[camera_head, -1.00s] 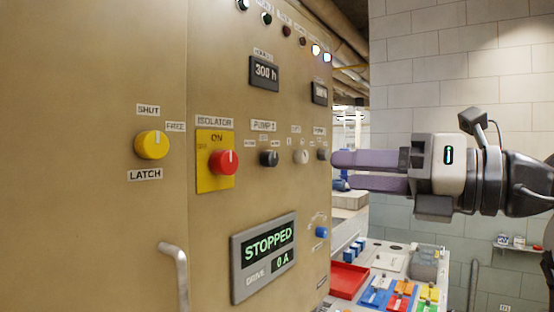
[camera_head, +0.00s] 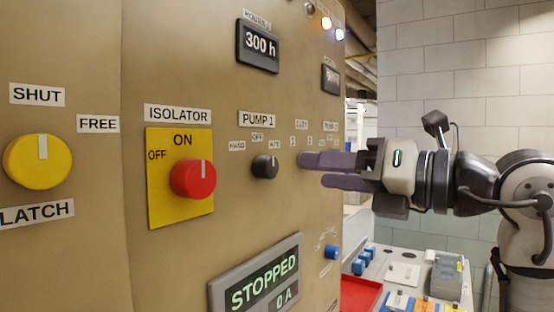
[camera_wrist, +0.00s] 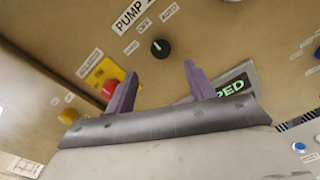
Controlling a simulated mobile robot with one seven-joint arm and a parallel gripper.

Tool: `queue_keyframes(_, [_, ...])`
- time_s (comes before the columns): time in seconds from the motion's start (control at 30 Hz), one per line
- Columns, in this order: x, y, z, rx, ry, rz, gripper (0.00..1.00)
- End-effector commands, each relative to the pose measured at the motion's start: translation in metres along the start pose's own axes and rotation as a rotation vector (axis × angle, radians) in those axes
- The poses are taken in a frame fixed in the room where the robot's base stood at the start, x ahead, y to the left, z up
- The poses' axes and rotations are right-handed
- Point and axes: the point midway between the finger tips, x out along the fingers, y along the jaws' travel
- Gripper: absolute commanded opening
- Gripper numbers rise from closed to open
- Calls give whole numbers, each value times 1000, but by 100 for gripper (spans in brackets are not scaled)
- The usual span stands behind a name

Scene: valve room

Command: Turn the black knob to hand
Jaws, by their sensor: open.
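The black knob (camera_head: 264,166) sits on the tan panel under the PUMP 1 label, with HAND, OFF and AUTO labels from left to right above it. Its pale pointer mark looks turned toward the AUTO side, though it is small. The knob also shows in the wrist view (camera_wrist: 160,48), ahead of and between my fingers. My gripper (camera_head: 312,170) is open and empty, to the right of the knob in the head view. Its purple fingers (camera_wrist: 160,76) appear short of the knob and apart from it. They hide the smaller knobs behind them in the head view.
A red isolator knob (camera_head: 193,179) on a yellow plate is left of the black knob. A yellow latch knob (camera_head: 37,161) is farther left. A STOPPED display (camera_head: 256,277) juts out below. A bench with a red tray (camera_head: 359,295) stands at lower right.

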Motion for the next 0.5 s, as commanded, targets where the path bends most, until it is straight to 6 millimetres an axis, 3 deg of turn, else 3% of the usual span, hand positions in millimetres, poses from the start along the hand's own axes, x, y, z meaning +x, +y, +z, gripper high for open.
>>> queue_keyframes(0.2, [48,2,3,2,2,3,54])
queue_keyframes(0.5, [84,1,1,1,0,1,54])
